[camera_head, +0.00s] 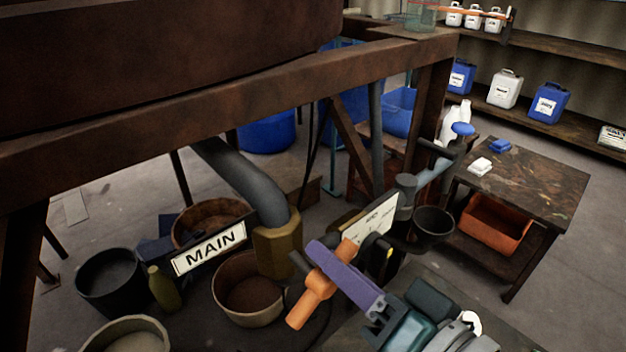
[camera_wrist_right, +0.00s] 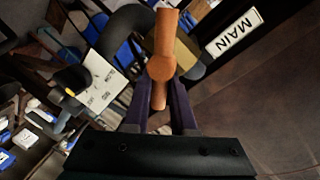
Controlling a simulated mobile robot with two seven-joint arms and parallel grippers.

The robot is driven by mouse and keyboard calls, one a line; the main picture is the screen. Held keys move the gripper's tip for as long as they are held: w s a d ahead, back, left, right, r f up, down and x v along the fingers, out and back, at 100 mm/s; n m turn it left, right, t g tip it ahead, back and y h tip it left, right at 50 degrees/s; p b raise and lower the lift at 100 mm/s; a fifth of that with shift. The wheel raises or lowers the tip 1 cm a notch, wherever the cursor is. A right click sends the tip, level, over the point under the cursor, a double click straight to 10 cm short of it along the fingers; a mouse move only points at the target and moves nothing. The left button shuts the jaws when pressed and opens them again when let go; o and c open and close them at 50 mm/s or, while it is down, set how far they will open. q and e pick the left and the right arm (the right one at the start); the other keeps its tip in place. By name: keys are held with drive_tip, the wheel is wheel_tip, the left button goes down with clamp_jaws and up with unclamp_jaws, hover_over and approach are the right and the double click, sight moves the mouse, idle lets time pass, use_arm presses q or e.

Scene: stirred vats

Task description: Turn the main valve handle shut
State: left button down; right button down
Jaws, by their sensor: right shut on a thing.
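The main valve handle (camera_head: 313,291) is an orange bar with a thick round middle, slanting down to the left in the head view. It also shows in the wrist view (camera_wrist_right: 163,62), upright in the picture between my purple fingers. My right gripper (camera_head: 322,252) is shut on this handle; one finger hides part of it. The white MAIN sign (camera_head: 209,248) hangs left of the handle, beside a brass-coloured block (camera_head: 277,246) at the end of a thick grey pipe (camera_head: 246,182). How the handle joins the block is hidden. My left gripper is not in view.
A rusty beam frame (camera_head: 230,108) crosses above. Buckets and tubs (camera_head: 110,280) stand on the floor below the sign. A white label plate (camera_head: 371,222) and a dark cup (camera_head: 433,224) are close right of my gripper. A table (camera_head: 530,182) stands farther right.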

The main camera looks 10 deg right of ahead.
drive_tip(key=m, duration=0.1)
drive_tip(key=f+m, duration=0.1)
drive_tip(key=m, duration=0.1)
drive_tip(key=shift+w+d+g+y+b, duration=0.1)
drive_tip(key=shift+d+g+y+b, duration=0.05)
drive_tip(key=shift+g+y+b, duration=0.2)
drive_tip(key=shift+f+m+g+y+b, duration=0.2)
drive_tip(key=shift+m+b, duration=0.25)
drive_tip(key=shift+m, duration=0.3)
drive_tip(key=shift+f+m+g+y+b, duration=0.15)
drive_tip(key=shift+m+b, duration=0.3)
drive_tip(key=shift+m, duration=0.3)
drive_tip(key=shift+r, duration=0.1)
drive_tip(key=c, duration=0.8)
unclamp_jaws()
drive_tip(key=shift+o, duration=0.2)
drive_tip(key=v, duration=1)
drive_tip(key=shift+p, duration=0.45)
drive_tip(key=shift+w, duration=0.1)
